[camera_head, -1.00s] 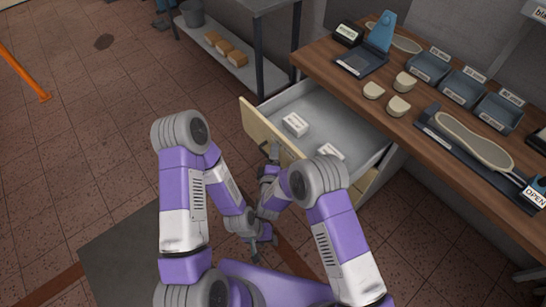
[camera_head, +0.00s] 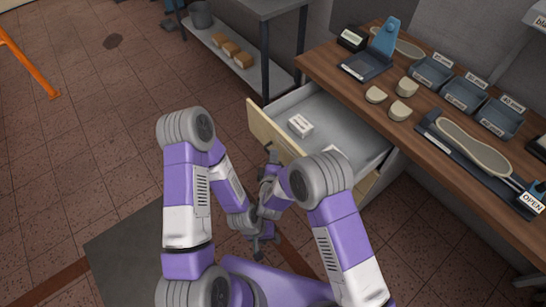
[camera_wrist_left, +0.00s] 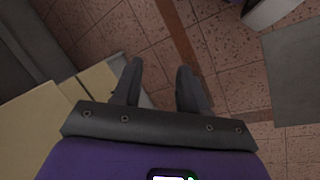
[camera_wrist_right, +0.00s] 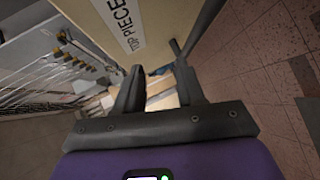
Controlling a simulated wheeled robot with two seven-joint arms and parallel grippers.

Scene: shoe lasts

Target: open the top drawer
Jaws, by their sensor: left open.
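The top drawer (camera_head: 273,131) has a pale wood front and stands pulled out from under the wooden workbench, its grey inside visible. A white box (camera_head: 300,125) lies in it, and a second one (camera_head: 333,151) is partly hidden by my right arm. My right gripper (camera_head: 271,160) is close to the outer side of the drawer front. In the right wrist view its fingers (camera_wrist_right: 159,82) are apart, with a labelled pale front (camera_wrist_right: 118,22) ahead; I cannot tell whether they touch the handle. My left gripper (camera_head: 262,248) is open and empty, low over the floor.
The workbench (camera_head: 335,82) carries grey bins (camera_head: 465,93), pale heel-shaped pieces (camera_head: 400,110), a blue stand (camera_head: 386,40) and a sole on a dark board (camera_head: 472,146). A metal shelf (camera_head: 236,63) with brown blocks stands behind the drawer. Open tiled floor lies at left.

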